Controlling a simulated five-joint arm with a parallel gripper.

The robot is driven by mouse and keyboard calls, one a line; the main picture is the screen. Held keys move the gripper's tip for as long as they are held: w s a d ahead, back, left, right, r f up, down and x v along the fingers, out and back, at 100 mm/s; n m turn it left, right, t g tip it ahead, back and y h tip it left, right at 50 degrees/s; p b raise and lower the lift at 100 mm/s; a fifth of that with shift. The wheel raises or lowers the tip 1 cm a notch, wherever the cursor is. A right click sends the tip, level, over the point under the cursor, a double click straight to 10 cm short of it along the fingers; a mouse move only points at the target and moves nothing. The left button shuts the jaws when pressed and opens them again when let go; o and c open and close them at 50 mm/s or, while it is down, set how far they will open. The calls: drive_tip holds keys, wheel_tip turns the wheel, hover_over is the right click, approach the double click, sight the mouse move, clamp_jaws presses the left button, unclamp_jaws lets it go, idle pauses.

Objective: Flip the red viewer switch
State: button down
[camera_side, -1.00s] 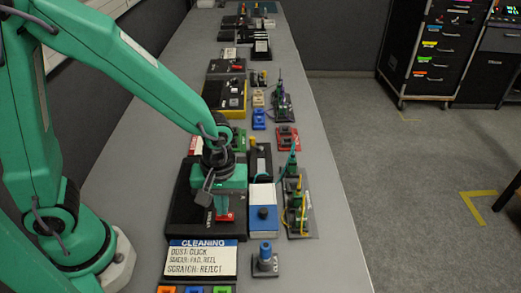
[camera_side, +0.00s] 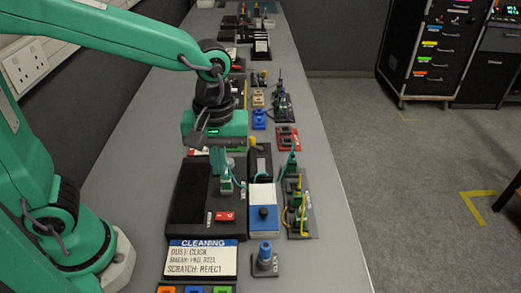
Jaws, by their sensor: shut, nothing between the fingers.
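The red viewer switch (camera_side: 225,216) sits on the near right part of the black viewer box (camera_side: 190,212), just behind the cleaning sign. It is in plain sight and nothing touches it. Its exact tilt is too small to tell. My gripper (camera_side: 226,190) hangs pointing down above the box, a little behind the switch in the picture and apart from it. Its fingers are together and hold nothing.
A white "CLEANING" sign (camera_side: 202,258) stands in front of the box. A blue and white box (camera_side: 262,218) with a dark knob is close on the right. A dark stand with green and yellow cables (camera_side: 298,205) is farther right. Bare grey bench (camera_side: 325,240) lies along the right edge.

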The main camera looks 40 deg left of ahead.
drive_tip(key=shift+r, duration=0.25)
drive_tip(key=shift+s+f, duration=0.1)
idle(0.3)
drive_tip(key=shift+f, duration=0.15)
